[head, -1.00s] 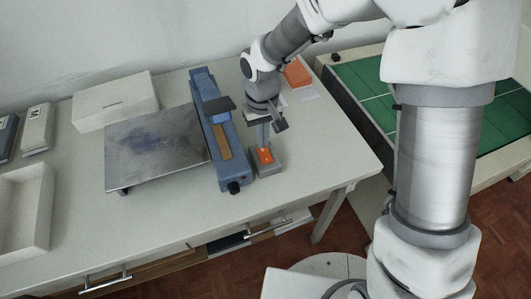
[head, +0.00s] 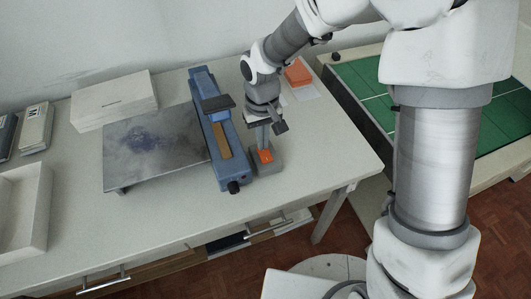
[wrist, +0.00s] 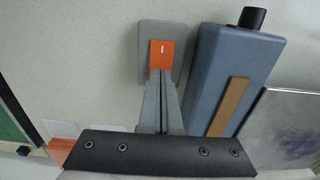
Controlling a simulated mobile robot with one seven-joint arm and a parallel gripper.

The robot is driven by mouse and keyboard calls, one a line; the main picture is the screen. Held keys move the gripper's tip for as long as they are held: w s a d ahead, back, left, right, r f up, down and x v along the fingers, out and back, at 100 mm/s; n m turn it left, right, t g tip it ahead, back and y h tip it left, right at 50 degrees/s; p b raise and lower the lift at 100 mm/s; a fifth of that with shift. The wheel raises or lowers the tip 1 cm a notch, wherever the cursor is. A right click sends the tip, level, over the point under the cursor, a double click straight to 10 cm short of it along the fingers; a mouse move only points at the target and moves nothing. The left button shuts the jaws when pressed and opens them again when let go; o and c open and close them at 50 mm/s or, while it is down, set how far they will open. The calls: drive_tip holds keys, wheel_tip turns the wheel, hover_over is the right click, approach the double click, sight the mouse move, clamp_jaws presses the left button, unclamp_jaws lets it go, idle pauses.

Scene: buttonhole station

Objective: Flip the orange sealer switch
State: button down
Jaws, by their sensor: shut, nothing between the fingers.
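The orange sealer switch (head: 265,157) is a small rocker on a grey box (head: 268,168) on the table, right of the blue sealer (head: 222,140). The wrist view shows the switch (wrist: 161,53) with a white line mark on the half away from my fingers. My gripper (head: 262,146) points down, shut and empty, with its fingertips at the switch's back end. In the wrist view the fingertips (wrist: 160,76) overlap the near edge of the orange face; I cannot tell if they touch it. The fingers hide that edge.
A metal plate (head: 150,150) on legs stands left of the sealer. A white box (head: 113,100) and an open tray (head: 43,210) are farther left. An orange block (head: 298,73) lies behind my gripper. The table right of the switch box is clear.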

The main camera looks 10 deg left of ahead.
drive_tip(key=shift+f, duration=0.35)
drive_tip(key=shift+r, duration=0.1)
drive_tip(key=shift+r+p, duration=2.4)
drive_tip(key=shift+r, duration=1)
drive_tip(key=s+d+r+m+t, duration=0.2)
drive_tip(key=d+r+m+t, duration=0.1)
drive_tip(key=d+r, duration=1.1)
drive_tip(key=s+d+r+m+t+p, duration=0.1)
drive_tip(key=s+d+r+m+t, duration=0.1)
drive_tip(key=s+d+r, duration=0.6)
drive_tip(key=s+d+m, duration=0.1)
drive_tip(key=s, duration=0.2)
drive_tip(key=shift+s+d+r+t+p, duration=0.3)
drive_tip(key=shift+s+r+p, duration=0.05)
drive_tip(key=shift+s+p, duration=0.05)
